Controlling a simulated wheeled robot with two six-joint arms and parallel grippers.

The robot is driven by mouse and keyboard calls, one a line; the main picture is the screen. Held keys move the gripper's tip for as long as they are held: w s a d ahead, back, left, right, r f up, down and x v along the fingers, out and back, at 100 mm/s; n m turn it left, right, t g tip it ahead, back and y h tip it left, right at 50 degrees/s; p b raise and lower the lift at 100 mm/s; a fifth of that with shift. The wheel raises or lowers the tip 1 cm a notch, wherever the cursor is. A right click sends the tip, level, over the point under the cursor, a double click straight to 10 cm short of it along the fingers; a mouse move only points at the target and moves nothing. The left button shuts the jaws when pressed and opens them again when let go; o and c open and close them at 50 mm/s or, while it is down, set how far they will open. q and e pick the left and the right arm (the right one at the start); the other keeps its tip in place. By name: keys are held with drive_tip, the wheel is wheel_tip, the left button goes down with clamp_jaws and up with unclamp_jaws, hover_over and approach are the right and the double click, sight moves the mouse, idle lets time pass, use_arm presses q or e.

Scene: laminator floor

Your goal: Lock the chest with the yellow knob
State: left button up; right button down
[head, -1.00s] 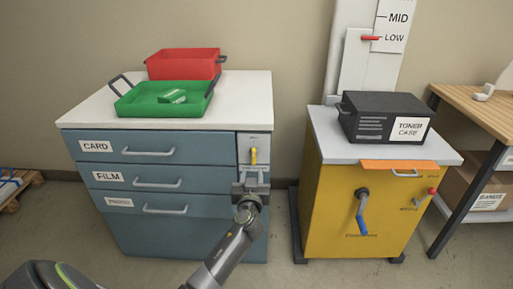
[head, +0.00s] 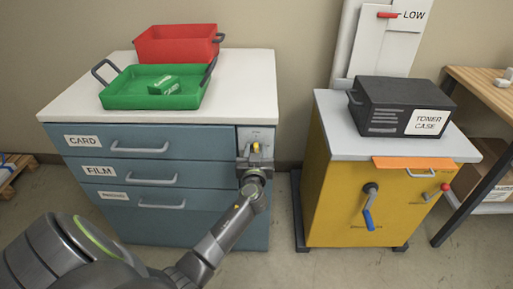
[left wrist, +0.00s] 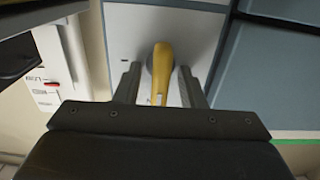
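The blue-grey chest (head: 210,143) stands at the left with drawers labelled CARD, FILM and a third label too small to read. Its yellow knob (head: 256,149) is on a light panel at the chest's upper right front. In the left wrist view the knob (left wrist: 161,72) hangs down from its pivot. My left gripper (head: 253,160) is at the panel. In the left wrist view its two fingers (left wrist: 160,88) are open, one on each side of the knob, with gaps visible. My right gripper is not in view.
A green tray (head: 125,97) holding a small green box and a red bin (head: 178,49) stand on the chest. To the right, a yellow cabinet (head: 345,215) with a blue-handled crank carries a black toner case (head: 385,98). A wooden table (head: 480,85) is at far right.

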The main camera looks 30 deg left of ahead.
use_arm(q)
drive_tip(key=c, duration=0.7)
drive_tip(key=shift+o, duration=0.2)
